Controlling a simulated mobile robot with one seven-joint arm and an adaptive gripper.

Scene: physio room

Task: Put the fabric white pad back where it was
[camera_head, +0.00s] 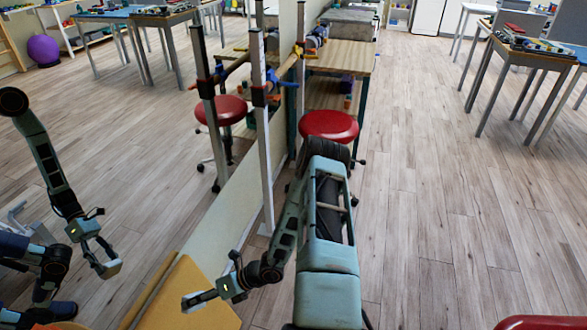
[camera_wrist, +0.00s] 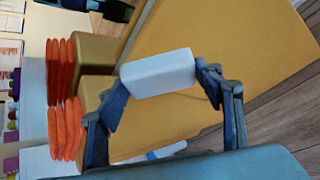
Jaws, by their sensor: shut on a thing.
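The white pad (camera_wrist: 158,72) is a small pale block. In the wrist view it sits between the two fingertips of my gripper (camera_wrist: 160,82), which is shut on it, with a tan surface behind. In the head view my gripper (camera_head: 200,298) is at the lower middle, over or beside a tan board-like piece (camera_head: 188,290); the pad is too small there to make out clearly. I cannot tell the gap between pad and tan surface. The spot where the pad was before cannot be told from these frames.
A tall mirror (camera_head: 222,225) stands left of my arm and reflects it. Orange ribbed objects (camera_wrist: 68,130) and a tan block (camera_wrist: 98,52) are near the gripper. A red stool (camera_head: 330,125) stands behind my arm.

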